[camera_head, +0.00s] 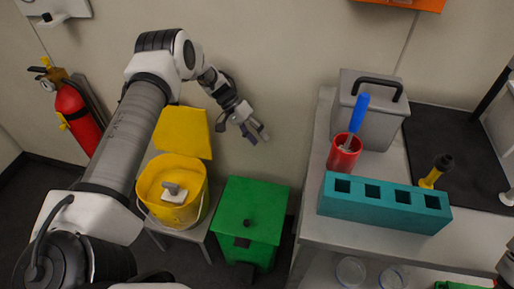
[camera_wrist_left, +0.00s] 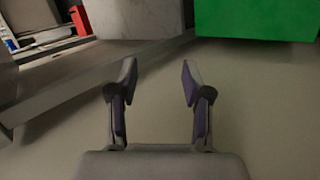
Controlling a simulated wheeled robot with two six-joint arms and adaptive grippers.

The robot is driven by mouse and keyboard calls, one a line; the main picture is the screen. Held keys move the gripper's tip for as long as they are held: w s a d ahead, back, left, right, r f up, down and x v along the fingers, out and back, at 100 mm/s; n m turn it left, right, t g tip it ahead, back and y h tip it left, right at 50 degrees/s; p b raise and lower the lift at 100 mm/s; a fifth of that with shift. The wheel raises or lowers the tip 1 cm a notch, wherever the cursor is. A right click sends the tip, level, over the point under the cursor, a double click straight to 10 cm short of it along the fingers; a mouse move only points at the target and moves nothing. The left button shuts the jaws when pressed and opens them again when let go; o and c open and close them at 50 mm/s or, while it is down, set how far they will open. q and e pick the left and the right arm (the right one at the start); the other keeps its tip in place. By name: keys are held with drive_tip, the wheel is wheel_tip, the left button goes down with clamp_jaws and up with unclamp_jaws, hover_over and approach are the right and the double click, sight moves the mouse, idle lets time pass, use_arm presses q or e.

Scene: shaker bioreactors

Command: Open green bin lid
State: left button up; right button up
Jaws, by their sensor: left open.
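The green bin (camera_head: 246,231) stands on the floor between the yellow bucket and the bench. Part of the green bin (camera_wrist_left: 256,18) shows at the top right there. My right gripper is not seen.
A yellow bucket (camera_head: 185,208) with its yellow lid (camera_head: 183,131) raised stands left of the green bin. On the right, a bench holds a grey box (camera_head: 374,122), a red cup (camera_head: 344,153) and a teal rack (camera_head: 381,213). A fire extinguisher (camera_head: 77,115) is at the far left.

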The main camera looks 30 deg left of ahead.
use_arm(q)
wheel_tip(320, 180, up, 2)
drive_tip(key=shift+r, duration=0.1)
idle(0.4)
